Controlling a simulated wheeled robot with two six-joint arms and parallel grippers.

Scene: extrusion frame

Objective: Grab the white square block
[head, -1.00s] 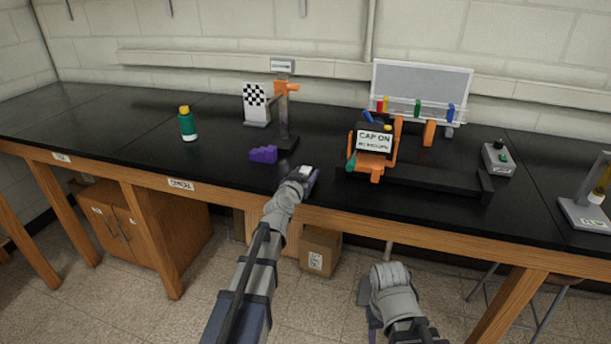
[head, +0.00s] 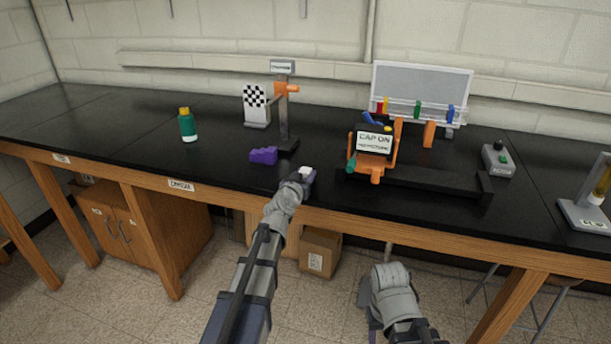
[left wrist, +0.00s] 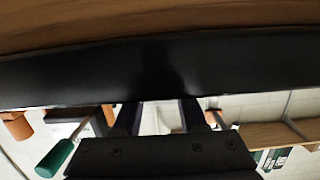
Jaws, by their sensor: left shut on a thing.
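The white square block (head: 306,172) is at the front edge of the black bench top, in the fingers of my left gripper (head: 307,176). In the left wrist view the white block (left wrist: 160,117) shows between the two dark fingers (left wrist: 160,120), which are shut on it. My gripper hides part of the block, and I cannot tell whether it still touches the bench. My right gripper (head: 371,318) hangs low in front of the bench, and its jaws are not clear.
A purple stepped block (head: 263,155) and a post stand (head: 284,125) are behind and left of my left gripper. An orange fixture with a "CAP ON" sign (head: 374,142) stands to the right. A green bottle (head: 187,125) is further left. The bench top between is clear.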

